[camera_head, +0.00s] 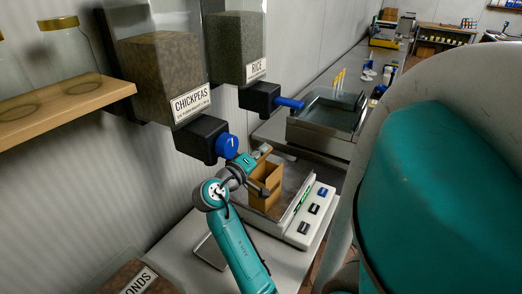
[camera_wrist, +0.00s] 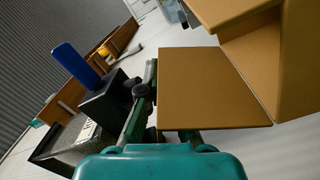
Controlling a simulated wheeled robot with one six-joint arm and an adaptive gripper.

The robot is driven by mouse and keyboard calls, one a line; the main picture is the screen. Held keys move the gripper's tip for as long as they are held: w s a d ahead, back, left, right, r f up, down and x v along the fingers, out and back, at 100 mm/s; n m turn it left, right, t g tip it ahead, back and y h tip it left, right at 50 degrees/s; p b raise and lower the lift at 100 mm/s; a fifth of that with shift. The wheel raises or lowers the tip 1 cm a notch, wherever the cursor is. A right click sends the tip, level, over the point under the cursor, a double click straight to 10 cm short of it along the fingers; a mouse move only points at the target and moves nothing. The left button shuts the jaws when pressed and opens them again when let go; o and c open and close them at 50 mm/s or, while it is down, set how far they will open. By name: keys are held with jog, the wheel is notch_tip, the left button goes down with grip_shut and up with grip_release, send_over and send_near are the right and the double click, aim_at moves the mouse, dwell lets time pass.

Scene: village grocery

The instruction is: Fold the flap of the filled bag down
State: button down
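The brown paper bag (camera_head: 264,187) stands upright on the scale's pan in the head view. In the wrist view its body (camera_wrist: 283,60) fills the upper right. Its flap (camera_wrist: 213,90) appears as a flat brown panel in the middle, standing out from the bag. My gripper (camera_head: 262,170) is right at the bag's near left side in the head view. In the wrist view one dark finger shows left of the flap; the flap hides much of the rest. I cannot tell the finger gap or whether they touch the flap. The bag's contents are hidden.
The chickpeas dispenser (camera_head: 168,85) and rice dispenser (camera_head: 240,50) hang close above, with blue knobs. A metal basin (camera_head: 325,120) is behind. A wooden shelf (camera_head: 70,110) with jars is at left.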

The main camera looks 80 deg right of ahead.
jog(key=shift+s+a+f+m, duration=0.25)
jog(key=shift+s+f+m, duration=0.25)
jog(key=shift+m, duration=0.85)
jog(key=shift+s+a+f+m, duration=0.3)
jog(key=shift+s+m, duration=0.35)
jog(key=shift+m, duration=0.65)
jog(key=shift+s+a+f+m, duration=0.15)
jog(key=shift+s+f+m, duration=0.4)
jog(key=shift+m, duration=0.8)
jog(key=shift+r, duration=0.1)
jog(key=c, duration=1.8)
grip_release()
jog(key=shift+c, duration=0.2)
jog(key=o, duration=0.5)
jog(key=shift+c, duration=0.2)
jog(key=v, duration=1.2)
jog(key=shift+s, duration=0.2)
